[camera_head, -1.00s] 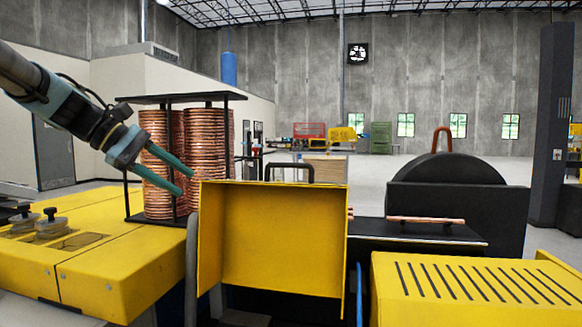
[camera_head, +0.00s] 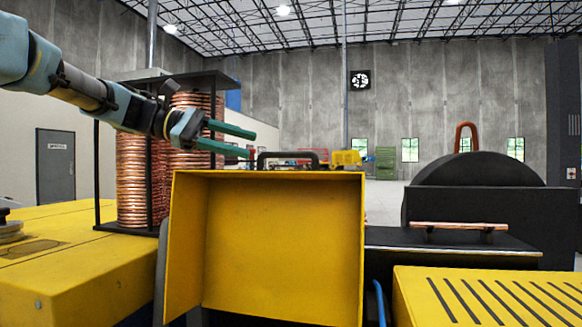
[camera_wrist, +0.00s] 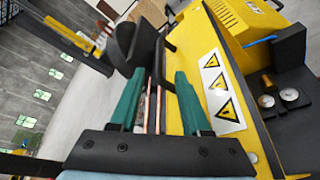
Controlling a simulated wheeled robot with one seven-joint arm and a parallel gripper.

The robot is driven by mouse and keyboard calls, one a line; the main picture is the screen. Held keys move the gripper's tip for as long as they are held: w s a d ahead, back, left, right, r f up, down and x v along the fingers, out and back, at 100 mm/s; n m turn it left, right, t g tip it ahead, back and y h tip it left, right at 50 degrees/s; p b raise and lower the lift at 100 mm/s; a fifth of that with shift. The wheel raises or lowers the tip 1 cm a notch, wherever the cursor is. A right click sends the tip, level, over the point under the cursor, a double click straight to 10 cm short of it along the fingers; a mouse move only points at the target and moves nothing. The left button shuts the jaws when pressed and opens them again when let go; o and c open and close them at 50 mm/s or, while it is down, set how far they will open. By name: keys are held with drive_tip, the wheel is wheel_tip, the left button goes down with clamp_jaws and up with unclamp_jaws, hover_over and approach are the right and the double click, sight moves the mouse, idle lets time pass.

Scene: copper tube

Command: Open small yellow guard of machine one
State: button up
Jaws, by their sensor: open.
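The yellow guard (camera_head: 285,245) stands in the middle of the head view, with its hollow side facing me. A black bar handle (camera_head: 290,155) sits along its top edge. My gripper (camera_head: 251,144) is open and empty, its two green fingers pointing right, just left of the handle and slightly above the guard's top edge. I cannot tell whether a finger touches the handle. In the wrist view the open fingers (camera_wrist: 157,75) straddle a gap where copper tubes (camera_wrist: 152,110) show below. A yellow panel with warning labels (camera_wrist: 222,90) lies right of the fingers.
Copper coil stacks (camera_head: 130,180) in a black rack stand behind my arm. A black rounded housing with a copper-coloured handle (camera_head: 466,135) stands at the right, a copper tube (camera_head: 460,226) before it. A slotted yellow cover (camera_head: 490,300) fills the lower right.

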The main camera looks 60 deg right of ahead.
sight(285, 153)
drive_tip(key=p+x, duration=0.2)
drive_tip(key=x, duration=0.7)
drive_tip(key=shift+s+r+p, duration=0.1)
drive_tip(key=shift+s+p, duration=0.1)
drive_tip(key=shift+p, duration=0.15)
drive_tip(key=shift+s+d+f, duration=0.25)
drive_tip(key=shift+s+d, duration=0.05)
drive_tip(key=shift+s, duration=0.1)
clamp_jaws()
idle(0.6)
